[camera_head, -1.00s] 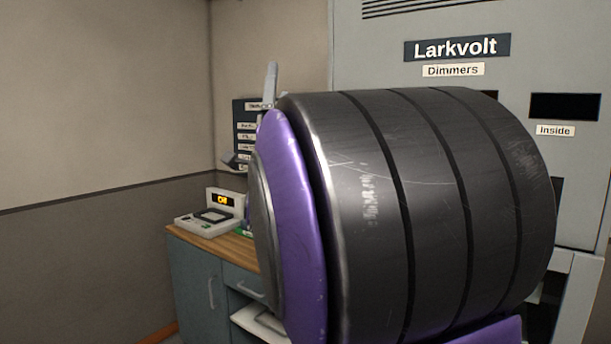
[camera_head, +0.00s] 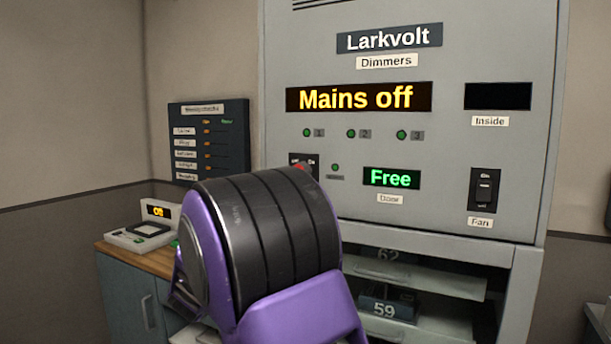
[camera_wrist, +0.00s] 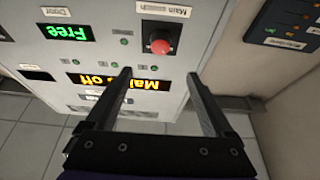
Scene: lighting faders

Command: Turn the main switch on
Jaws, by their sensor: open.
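The main switch (camera_wrist: 161,43) shows in the wrist view, which is upside down, as a black plate with a red knob beside a "Main" label. In the head view only the top of the switch (camera_head: 303,160) shows above my arm, with part of its off/on marking. My gripper (camera_wrist: 158,75) is open and empty. Its two fingers point towards the cabinet, and the knob lies beyond the fingertips, between their lines and apart from them. The display (camera_head: 359,97) reads "Mains off".
The grey Larkvolt cabinet (camera_head: 450,150) also bears a green "Free" display (camera_head: 392,178), a fan switch (camera_head: 484,189) and an open bay with modules below. A dark labelled panel (camera_head: 209,141) hangs left. A small device reading "Off" (camera_head: 158,212) stands on the desk (camera_head: 160,258).

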